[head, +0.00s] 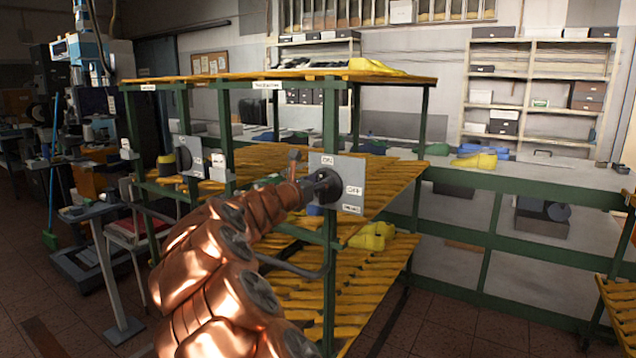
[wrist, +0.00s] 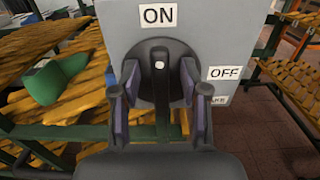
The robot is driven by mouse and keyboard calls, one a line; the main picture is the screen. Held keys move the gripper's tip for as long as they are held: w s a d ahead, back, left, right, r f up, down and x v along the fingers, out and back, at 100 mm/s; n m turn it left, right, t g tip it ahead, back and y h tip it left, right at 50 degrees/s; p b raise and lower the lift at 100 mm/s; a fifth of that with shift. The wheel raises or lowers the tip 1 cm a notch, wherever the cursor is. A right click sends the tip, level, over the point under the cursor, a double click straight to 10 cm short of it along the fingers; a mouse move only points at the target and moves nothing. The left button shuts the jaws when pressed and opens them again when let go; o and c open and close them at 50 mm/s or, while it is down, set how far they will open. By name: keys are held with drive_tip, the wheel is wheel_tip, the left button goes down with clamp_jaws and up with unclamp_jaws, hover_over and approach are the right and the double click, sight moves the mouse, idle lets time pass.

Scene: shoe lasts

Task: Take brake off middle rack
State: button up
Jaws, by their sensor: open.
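The grey brake plate (head: 347,174) is fixed to a green post of the rack. In the wrist view the plate (wrist: 215,40) has an ON label at the top, an OFF label at the right and a partly hidden label below OFF. Its dark round brake switch (wrist: 159,65) has a white dot, and a dark bar runs down the middle. My gripper (wrist: 159,88) is open, with its purple-padded fingers on either side of the switch. Whether the fingers touch it I cannot tell. In the head view my gripper (head: 318,188) is right at the plate, partly covering the switch.
A second grey plate with a dark round switch (head: 184,157) is on a post further left. Yellow slatted shelves (head: 385,185) hold yellow shoe lasts (head: 374,236). A green last (wrist: 55,80) lies left of the plate. A green-framed bench (head: 530,175) stands behind.

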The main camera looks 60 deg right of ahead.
clamp_jaws()
drive_tip(key=shift+s+f+m+b, duration=0.1)
drive_tip(key=shift+m+b, duration=0.2)
drive_tip(key=shift+b, duration=0.05)
drive_tip(key=f+m+b, duration=0.1)
drive_tip(key=m+b, duration=0.4)
drive_tip(key=s+m+b, duration=0.1)
drive_tip(key=m+b, duration=0.4)
drive_tip(key=b, duration=0.1)
drive_tip(key=s+f+m+b, duration=0.1)
drive_tip(key=m+b, duration=0.4)
drive_tip(key=b, duration=0.1)
drive_tip(key=shift+s+d+f+m, duration=0.1)
drive_tip(key=shift+s+f+m, duration=0.05)
drive_tip(key=shift+f+m, duration=0.15)
drive_tip(key=shift+m+b, duration=0.8)
drive_tip(key=shift+b, duration=0.3)
drive_tip(key=shift+r, duration=0.1)
